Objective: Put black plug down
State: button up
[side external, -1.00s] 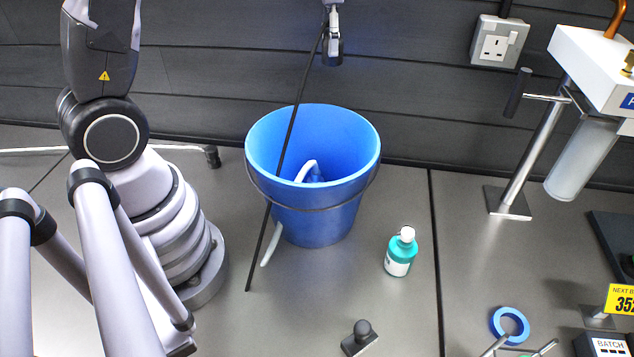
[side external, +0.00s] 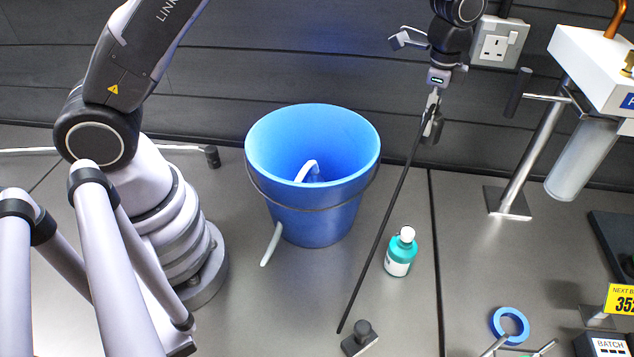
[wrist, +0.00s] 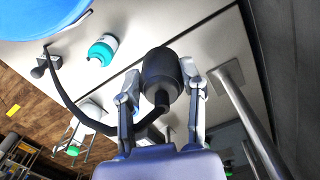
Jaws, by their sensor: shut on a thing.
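My gripper (side external: 434,100) is high at the back, right of the blue bucket, and shut on the black plug (side external: 434,130). In the wrist view the plug (wrist: 161,72) sits between the two fingers of my gripper (wrist: 164,88). A dark cord (side external: 384,225) runs from the gripper down and to the left, and its lower end is by a small dark knob on a base (side external: 361,337). In the wrist view the cord (wrist: 78,116) curves away to the left. Whether its end touches the knob I cannot tell.
The blue bucket (side external: 312,218) holds a white curved thing (side external: 307,170). A teal bottle (side external: 399,258) stands right of the bucket, close to the cord. A wall socket (side external: 498,42) is beside the arm. A metal post (side external: 535,150) and blue tape roll (side external: 510,325) are on the right.

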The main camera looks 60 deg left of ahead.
notch_tip(320, 180, down, 20)
jog(key=shift+f, duration=0.15)
dwell(0.3)
jog(key=shift+f, duration=0.1)
jog(key=o, duration=1.2)
jog(key=shift+c, duration=0.2)
